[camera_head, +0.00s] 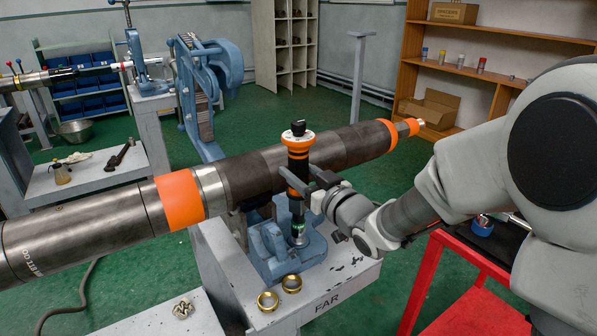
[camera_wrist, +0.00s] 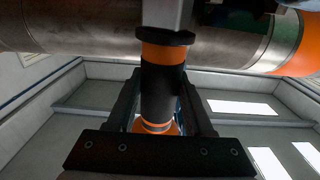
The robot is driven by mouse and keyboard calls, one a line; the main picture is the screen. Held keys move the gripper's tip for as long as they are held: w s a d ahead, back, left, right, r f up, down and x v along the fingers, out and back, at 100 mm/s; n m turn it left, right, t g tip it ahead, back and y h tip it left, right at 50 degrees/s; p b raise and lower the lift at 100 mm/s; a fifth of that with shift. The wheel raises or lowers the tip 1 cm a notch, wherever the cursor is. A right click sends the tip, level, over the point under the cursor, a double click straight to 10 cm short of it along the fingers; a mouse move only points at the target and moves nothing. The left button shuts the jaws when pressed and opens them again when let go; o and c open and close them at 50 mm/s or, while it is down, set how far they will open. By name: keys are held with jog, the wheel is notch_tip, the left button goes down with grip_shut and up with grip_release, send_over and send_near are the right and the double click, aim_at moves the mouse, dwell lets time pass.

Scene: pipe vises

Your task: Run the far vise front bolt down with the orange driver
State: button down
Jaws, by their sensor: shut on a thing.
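The orange driver (camera_head: 298,165), with black bands and a black knob on top, stands upright in front of the pipe. My gripper (camera_head: 294,183) is shut around its body from the right. In the wrist view the driver (camera_wrist: 161,90) sits between my two fingers. Its lower end, a metal and green socket (camera_head: 298,226), comes down on the front of the blue far vise (camera_head: 272,258). The front bolt is hidden under the socket, so I cannot tell how far down it is.
A long dark pipe (camera_head: 250,172) with orange bands lies across the vise, close behind the driver. Two brass rings (camera_head: 268,300) lie on the pedestal's front. A red cart (camera_head: 470,310) stands at the lower right. Another blue vise (camera_head: 135,55) stands at the back left.

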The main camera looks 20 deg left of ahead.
jog(key=shift+s+f+b, duration=0.1)
jog(key=shift+f+b, duration=1.45)
jog(key=shift+b, duration=0.2)
dwell(1.9)
jog(key=shift+r, duration=0.15)
jog(key=shift+r+p, duration=1.8)
jog(key=shift+r, duration=0.85)
